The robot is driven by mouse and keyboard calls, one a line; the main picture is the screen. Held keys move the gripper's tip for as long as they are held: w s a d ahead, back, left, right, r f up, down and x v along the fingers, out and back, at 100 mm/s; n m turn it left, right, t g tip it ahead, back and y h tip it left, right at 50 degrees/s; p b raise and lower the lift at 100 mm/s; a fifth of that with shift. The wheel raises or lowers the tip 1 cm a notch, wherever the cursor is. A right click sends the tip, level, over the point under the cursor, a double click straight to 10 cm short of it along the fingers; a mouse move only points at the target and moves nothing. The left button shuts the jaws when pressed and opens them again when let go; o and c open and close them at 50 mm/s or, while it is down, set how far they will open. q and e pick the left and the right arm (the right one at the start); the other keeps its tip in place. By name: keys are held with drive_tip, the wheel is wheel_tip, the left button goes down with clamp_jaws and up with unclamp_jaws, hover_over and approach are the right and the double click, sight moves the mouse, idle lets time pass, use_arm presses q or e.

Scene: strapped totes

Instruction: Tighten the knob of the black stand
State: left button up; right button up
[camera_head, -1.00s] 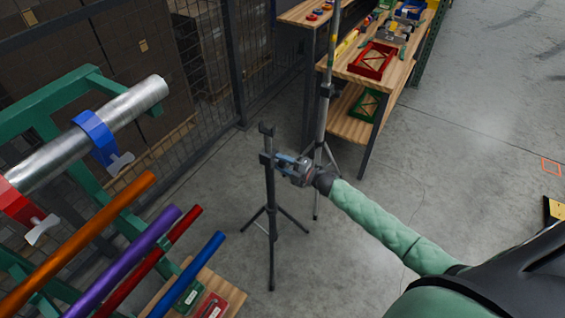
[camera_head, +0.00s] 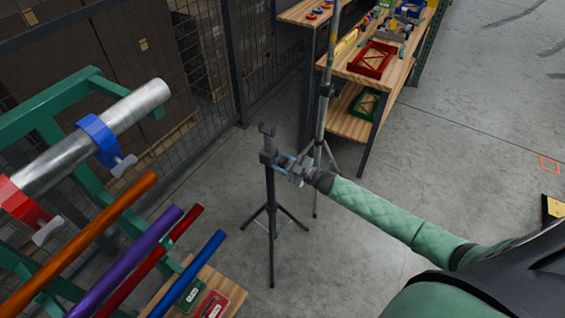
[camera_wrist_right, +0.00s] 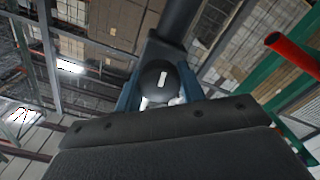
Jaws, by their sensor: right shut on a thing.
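The black stand (camera_head: 271,235) stands upright on its tripod legs on the concrete floor, with a small forked top. My right gripper (camera_head: 284,163) comes in from the right at the stand's upper collar. In the right wrist view, the black knob (camera_wrist_right: 158,82) with a white mark sits between the two blue fingers of my right gripper (camera_wrist_right: 157,95). The fingers are shut on it, and the white mark runs roughly upright, slightly tilted. The stand's dark post rises behind the knob. My left gripper is not in view.
A taller grey tripod pole (camera_head: 323,110) stands just behind the stand. A wooden shelf unit (camera_head: 345,126) with a red tray (camera_head: 372,60) is at the back. A green rack (camera_head: 92,185) with coloured tubes is on the left.

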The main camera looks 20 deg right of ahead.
sight(286, 164)
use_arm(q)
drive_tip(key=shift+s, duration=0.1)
use_arm(e)
drive_tip(key=shift+m, duration=0.3)
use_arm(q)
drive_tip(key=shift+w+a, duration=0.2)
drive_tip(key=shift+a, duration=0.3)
use_arm(e)
drive_tip(key=o, duration=1)
drive_tip(key=shift+s+d+f, duration=0.1)
drive_tip(key=shift+s+d, duration=0.05)
drive_tip(key=b+v, duration=0.3)
drive_tip(key=v, duration=0.2)
drive_tip(key=shift+s+d+f, duration=0.15)
drive_tip(key=shift+s+d, duration=0.05)
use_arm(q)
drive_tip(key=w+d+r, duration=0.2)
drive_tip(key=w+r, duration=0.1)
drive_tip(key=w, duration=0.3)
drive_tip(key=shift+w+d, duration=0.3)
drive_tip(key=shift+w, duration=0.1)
use_arm(e)
drive_tip(key=shift+v, duration=0.95)
